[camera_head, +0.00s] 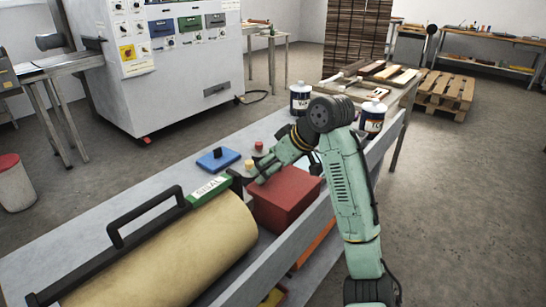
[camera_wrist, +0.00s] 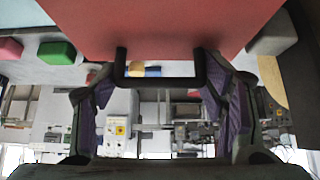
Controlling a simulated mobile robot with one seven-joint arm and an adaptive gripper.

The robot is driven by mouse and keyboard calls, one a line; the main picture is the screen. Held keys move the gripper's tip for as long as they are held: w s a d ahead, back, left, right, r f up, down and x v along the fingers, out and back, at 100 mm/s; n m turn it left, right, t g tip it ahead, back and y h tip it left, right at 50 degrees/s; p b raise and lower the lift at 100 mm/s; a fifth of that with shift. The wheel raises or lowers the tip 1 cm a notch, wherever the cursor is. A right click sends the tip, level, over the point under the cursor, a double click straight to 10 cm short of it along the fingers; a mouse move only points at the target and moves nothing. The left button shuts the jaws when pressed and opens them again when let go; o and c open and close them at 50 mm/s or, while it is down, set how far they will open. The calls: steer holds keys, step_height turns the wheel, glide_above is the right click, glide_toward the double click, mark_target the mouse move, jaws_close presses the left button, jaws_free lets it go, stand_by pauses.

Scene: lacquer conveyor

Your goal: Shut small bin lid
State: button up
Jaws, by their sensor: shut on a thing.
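A red box-like bin (camera_head: 290,196) sits on the grey conveyor bench, beside a large beige drum. In the wrist view, a flat red surface (camera_wrist: 165,25) fills the top, with a black U-shaped handle (camera_wrist: 160,82) standing out from it. My gripper (camera_head: 258,178) is low at the left side of the red bin. In the wrist view, its two purple-padded fingers (camera_wrist: 160,92) are on either side of the handle and shut on it. My arm hides part of the red bin, and I cannot tell whether its lid has a gap.
Open floor lies to the right.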

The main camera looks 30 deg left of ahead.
mark_target(294, 187)
steer(key=shift+f, duration=0.3)
steer(key=o, duration=1.7)
steer(key=shift+a+f, duration=0.1)
steer(key=shift+f, duration=0.05)
steer(key=shift+c, duration=0.2)
steer(key=shift+w, duration=0.1)
steer(key=shift+r, duration=0.2)
steer(key=v, duration=1.2)
